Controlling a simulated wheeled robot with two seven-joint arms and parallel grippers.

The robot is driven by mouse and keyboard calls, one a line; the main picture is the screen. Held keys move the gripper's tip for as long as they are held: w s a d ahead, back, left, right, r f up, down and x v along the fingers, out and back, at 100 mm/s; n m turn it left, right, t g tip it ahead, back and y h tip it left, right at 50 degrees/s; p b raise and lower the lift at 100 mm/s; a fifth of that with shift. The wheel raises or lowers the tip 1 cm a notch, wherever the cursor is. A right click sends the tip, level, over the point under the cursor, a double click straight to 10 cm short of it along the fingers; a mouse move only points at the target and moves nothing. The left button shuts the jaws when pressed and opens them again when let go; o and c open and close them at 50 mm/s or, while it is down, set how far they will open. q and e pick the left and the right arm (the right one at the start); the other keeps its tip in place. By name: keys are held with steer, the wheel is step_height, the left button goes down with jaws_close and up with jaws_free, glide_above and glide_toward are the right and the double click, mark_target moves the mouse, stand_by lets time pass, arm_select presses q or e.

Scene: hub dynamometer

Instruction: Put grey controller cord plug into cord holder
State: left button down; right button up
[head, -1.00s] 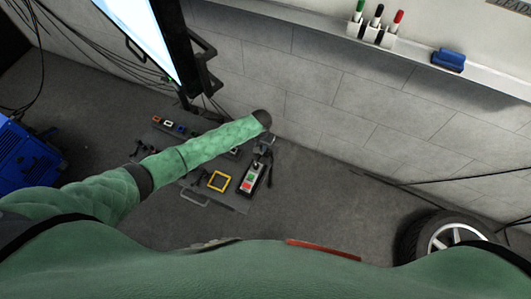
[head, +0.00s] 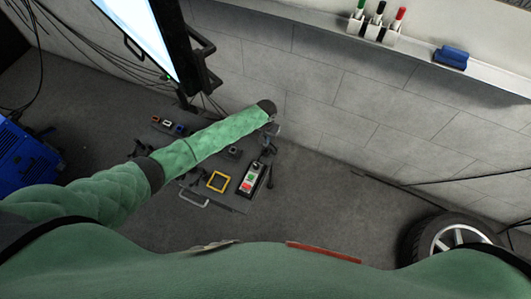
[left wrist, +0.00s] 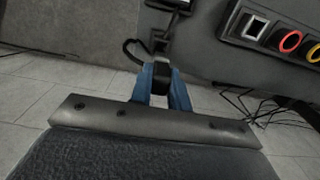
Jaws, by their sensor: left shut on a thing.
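My left gripper (head: 271,129) is at the far right corner of the dark panel in the head view, partly hidden by my forearm. In the left wrist view its blue fingers (left wrist: 163,88) are shut on a dark plug (left wrist: 161,71). A black cord (left wrist: 130,50) loops to the left of the plug. The grey controller (head: 250,179), with green and red buttons, lies on the panel below the gripper in the head view. I cannot make out for certain which fitting is the cord holder. My right gripper is out of view.
The dark panel (head: 226,198) carries a yellow square frame (head: 217,181) and a row of small coloured sockets (head: 167,124). Colour-ringed sockets (left wrist: 291,41) show in the left wrist view. A tiled wall (head: 330,105) stands close behind the gripper. A monitor (head: 145,30) is at upper left.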

arm_select(q)
steer(key=shift+f, duration=0.1)
stand_by(0.3)
steer(key=shift+w+f+b, duration=0.1)
steer(key=shift+f+b, duration=0.9)
steer(key=shift+f, duration=0.85)
steer(key=shift+f+b, duration=0.8)
steer(key=shift+f, duration=0.65)
steer(key=c, duration=1.3)
jaws_free()
steer(key=shift+o, duration=0.2)
steer(key=shift+r, duration=0.15)
step_height(320, 180, up, 6)
steer(key=shift+r+b, duration=0.15)
steer(key=shift+b, duration=0.85)
steer(key=shift+r, duration=0.6)
